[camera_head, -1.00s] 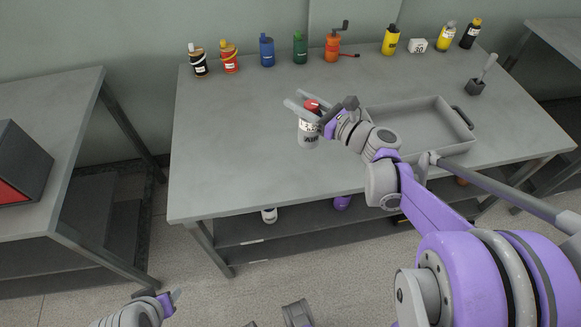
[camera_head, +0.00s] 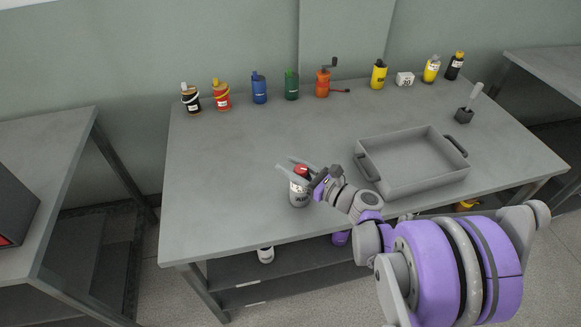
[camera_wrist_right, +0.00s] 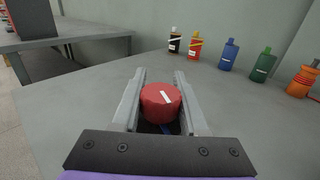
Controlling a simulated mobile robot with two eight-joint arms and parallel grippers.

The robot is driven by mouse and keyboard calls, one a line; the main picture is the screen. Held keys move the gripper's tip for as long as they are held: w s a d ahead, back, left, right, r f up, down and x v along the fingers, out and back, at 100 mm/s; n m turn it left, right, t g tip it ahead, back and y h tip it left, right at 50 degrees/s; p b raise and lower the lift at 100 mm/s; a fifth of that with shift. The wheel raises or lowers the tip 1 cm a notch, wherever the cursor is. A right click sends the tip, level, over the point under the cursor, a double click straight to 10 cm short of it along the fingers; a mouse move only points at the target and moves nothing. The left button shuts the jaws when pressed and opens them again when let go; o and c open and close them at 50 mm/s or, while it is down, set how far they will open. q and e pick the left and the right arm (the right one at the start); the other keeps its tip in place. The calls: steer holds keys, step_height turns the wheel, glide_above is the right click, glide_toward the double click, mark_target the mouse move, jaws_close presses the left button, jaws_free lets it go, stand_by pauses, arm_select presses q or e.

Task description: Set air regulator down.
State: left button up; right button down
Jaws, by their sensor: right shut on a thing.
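The air regulator (camera_head: 299,193) is a grey cylinder with a white label and a red cap. It is upright over the front middle part of the table, left of the grey tray. I cannot tell whether its base touches the tabletop. My right gripper (camera_head: 297,169) is shut on it near the top. In the right wrist view the red cap (camera_wrist_right: 160,101) sits between the two fingers (camera_wrist_right: 158,90), and the body below is hidden. My left gripper is not in view.
The grey table (camera_head: 235,170) is clear on its left and middle. An empty grey tray (camera_head: 375,185) stands to the right. Several bottles, an orange cranked device (camera_head: 322,84) and a white box (camera_head: 404,79) line the back. A dark-based tool (camera_head: 463,115) stands at the right.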

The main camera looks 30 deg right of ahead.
steer(key=shift+f, duration=0.15)
steer(key=shift+c, duration=2.2)
jaws_free()
steer(key=shift+r, duration=0.2)
steer(key=shift+s+d+r, duration=0.1)
steer(key=shift+s, duration=0.1)
steer(key=v, duration=1.1)
steer(key=shift+s, duration=0.3)
